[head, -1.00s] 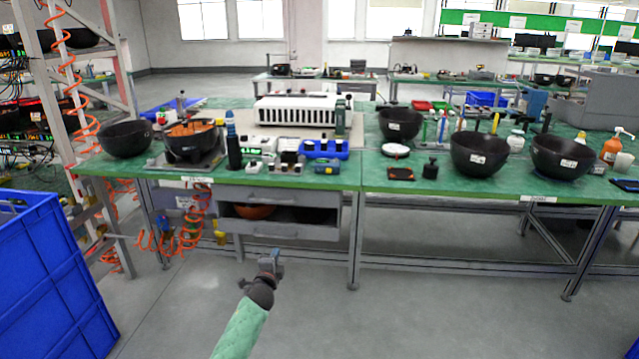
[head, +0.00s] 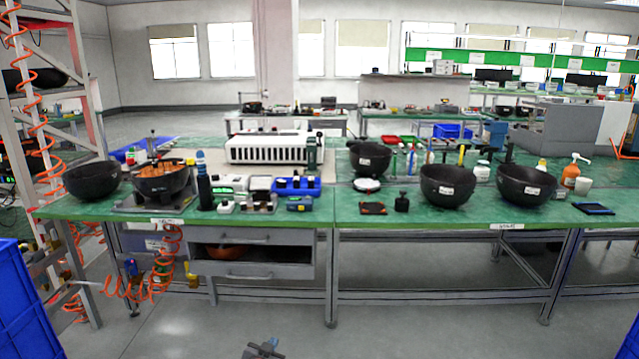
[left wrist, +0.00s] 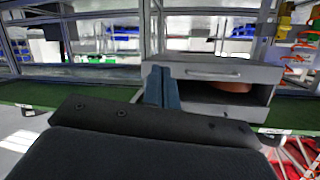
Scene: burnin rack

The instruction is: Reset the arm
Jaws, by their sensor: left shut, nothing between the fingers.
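My left gripper (head: 262,348) shows at the bottom edge of the head view, low in front of the workbench, over the grey floor. In the left wrist view its two blue-grey fingers (left wrist: 163,88) are together with nothing between them. The rest of my left arm is below the head view. My right gripper is in neither view.
The green workbench (head: 290,219) bears black bowls (head: 447,186), a white slotted unit (head: 268,150) and small tools. Its grey drawers (head: 252,271) sit below. Blue crates (head: 25,310) stand at the left. The floor in front is clear.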

